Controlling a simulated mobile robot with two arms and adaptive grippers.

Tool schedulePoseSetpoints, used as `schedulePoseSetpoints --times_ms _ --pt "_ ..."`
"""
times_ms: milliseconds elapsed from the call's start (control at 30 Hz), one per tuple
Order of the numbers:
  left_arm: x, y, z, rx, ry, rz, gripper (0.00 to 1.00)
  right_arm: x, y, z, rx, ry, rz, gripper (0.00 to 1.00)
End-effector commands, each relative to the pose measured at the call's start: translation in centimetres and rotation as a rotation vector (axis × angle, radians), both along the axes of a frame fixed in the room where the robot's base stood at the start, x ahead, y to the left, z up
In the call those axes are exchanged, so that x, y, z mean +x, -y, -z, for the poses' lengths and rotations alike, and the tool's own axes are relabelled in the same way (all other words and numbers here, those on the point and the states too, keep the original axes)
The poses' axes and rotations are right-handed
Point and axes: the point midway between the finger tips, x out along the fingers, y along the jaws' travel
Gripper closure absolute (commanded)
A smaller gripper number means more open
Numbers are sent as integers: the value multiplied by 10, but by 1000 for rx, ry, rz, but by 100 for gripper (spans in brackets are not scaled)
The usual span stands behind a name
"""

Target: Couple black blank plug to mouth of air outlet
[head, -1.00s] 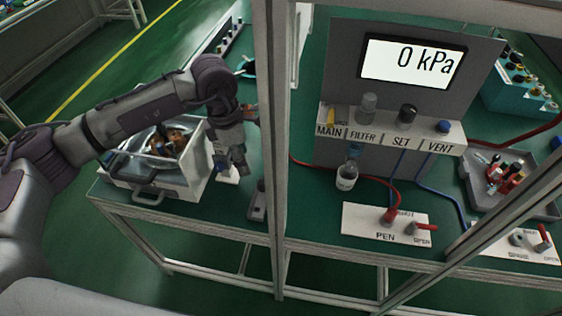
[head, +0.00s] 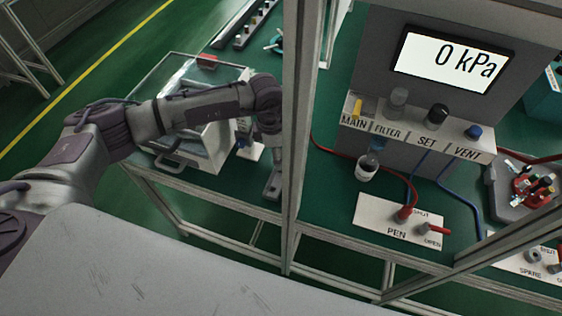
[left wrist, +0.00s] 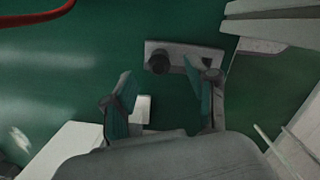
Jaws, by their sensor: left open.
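My left gripper (head: 268,145) is beside the frame post in the head view, its fingers partly hidden. In the left wrist view the left gripper (left wrist: 158,92) is open and empty, with teal pads apart. Beyond its fingertips lies a grey plate (left wrist: 200,54) with a round black piece (left wrist: 158,62), possibly the blank plug; I cannot tell surely. A grey plate also shows beside the post in the head view (head: 272,182). A grey round fitting (head: 534,256) sits on the SPARE panel at the lower right; whether it is the air outlet is unclear. My right gripper is out of view.
The upright post (head: 294,130) stands between the left arm and the gauge stand (head: 430,140). A clear-lidded box (head: 172,150) is at left. The PEN panel (head: 375,215) carries a red hose. A tray of fittings (head: 505,205) is at right. A white block (left wrist: 141,112) lies near the left finger.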

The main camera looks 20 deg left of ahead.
Motion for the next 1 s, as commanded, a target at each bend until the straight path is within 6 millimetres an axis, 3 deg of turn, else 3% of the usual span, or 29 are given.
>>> schedulePoseSetpoints --times_ms 67,200,500,833,1000 --pt "1 3 9 0 -5 -2 42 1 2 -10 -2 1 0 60" --pt "2 4 27 0 -2 -1 42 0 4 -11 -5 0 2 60" --pt "2 4 32 0 -1 -1 44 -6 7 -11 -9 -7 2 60" --pt "3 4 32 0 -1 -1 99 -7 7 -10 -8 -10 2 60" --pt "3 4 32 -1 0 -1 100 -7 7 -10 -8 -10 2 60"
